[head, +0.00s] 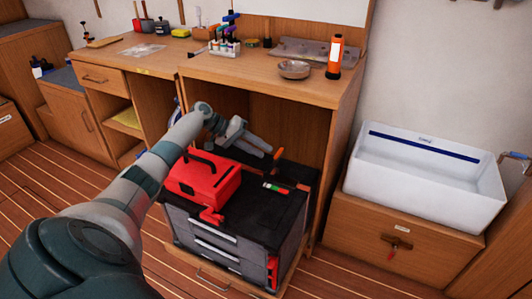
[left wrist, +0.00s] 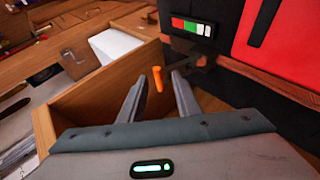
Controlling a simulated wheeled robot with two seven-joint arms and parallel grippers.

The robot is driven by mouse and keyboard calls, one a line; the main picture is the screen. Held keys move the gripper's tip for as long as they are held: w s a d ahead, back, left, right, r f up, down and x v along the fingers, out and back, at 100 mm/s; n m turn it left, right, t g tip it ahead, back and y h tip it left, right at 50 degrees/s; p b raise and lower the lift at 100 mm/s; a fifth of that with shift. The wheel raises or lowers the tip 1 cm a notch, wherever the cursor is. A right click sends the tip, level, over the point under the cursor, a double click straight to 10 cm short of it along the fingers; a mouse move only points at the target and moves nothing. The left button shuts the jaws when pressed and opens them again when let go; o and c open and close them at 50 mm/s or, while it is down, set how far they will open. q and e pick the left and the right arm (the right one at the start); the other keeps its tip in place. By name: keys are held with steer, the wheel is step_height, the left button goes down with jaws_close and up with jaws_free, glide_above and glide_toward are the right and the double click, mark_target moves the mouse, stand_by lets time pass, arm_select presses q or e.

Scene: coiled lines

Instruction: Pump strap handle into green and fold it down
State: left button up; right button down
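The strap handle (head: 277,157) is a dark lever with an orange end, standing up from the black top of the grey tool chest (head: 239,218). Its orange end shows in the left wrist view (left wrist: 157,78) too. A small gauge (head: 276,187) with green and red bands lies beside it; in the left wrist view the gauge (left wrist: 190,27) shows red, green and white bands. I cannot make out a pointer. My left gripper (head: 268,149) is open near the orange end, which appears between its fingertips (left wrist: 158,82). Contact cannot be told. My right gripper is not in view.
A red toolbox (head: 203,178) sits on the chest, left of the handle. The chest stands under a wooden workbench (head: 252,83) holding a bowl (head: 293,69) and an orange flashlight (head: 334,57). A white sink (head: 428,175) stands at right. Wooden floor is free in front.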

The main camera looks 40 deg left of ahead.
arm_select(q)
steer(key=v, duration=1.4)
steer(key=shift+f, duration=0.2)
